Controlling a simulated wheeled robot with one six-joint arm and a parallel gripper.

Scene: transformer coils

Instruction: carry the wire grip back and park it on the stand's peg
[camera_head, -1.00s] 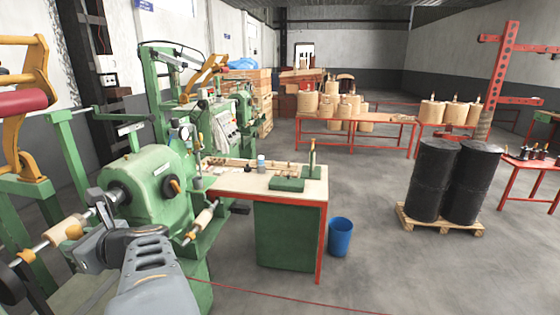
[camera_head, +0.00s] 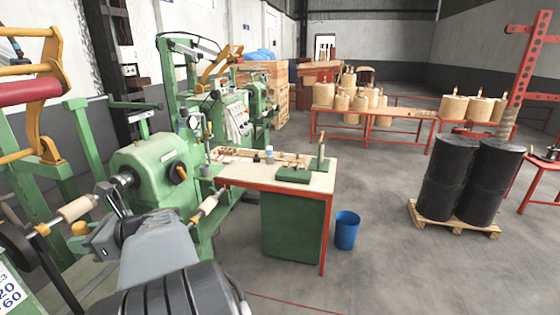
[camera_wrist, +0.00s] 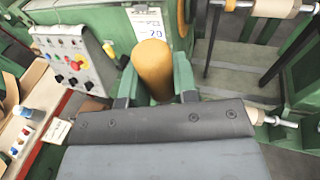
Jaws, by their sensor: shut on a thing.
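The wire grip looks like an orange-yellow cylinder (camera_wrist: 153,68). In the wrist view it stands up between the two fingers of my gripper (camera_wrist: 155,97), which is shut on it. In the head view, a small orange piece of the wire grip (camera_head: 80,228) shows just beyond my gripper (camera_head: 97,238) at the lower left. The rest of it is hidden. A green block (camera_head: 293,174) and an upright green post with a brownish top (camera_head: 321,157) stand on the worktable and look like the stand and its peg. My gripper is well left of and nearer than them.
The green winding machine (camera_head: 150,165) is close beside my arm, with a pale roller (camera_head: 77,208) on its shaft. The worktable (camera_head: 245,181) has small items on it. A blue bin (camera_head: 347,230) and black drums (camera_head: 490,180) stand to the right, with clear floor between.

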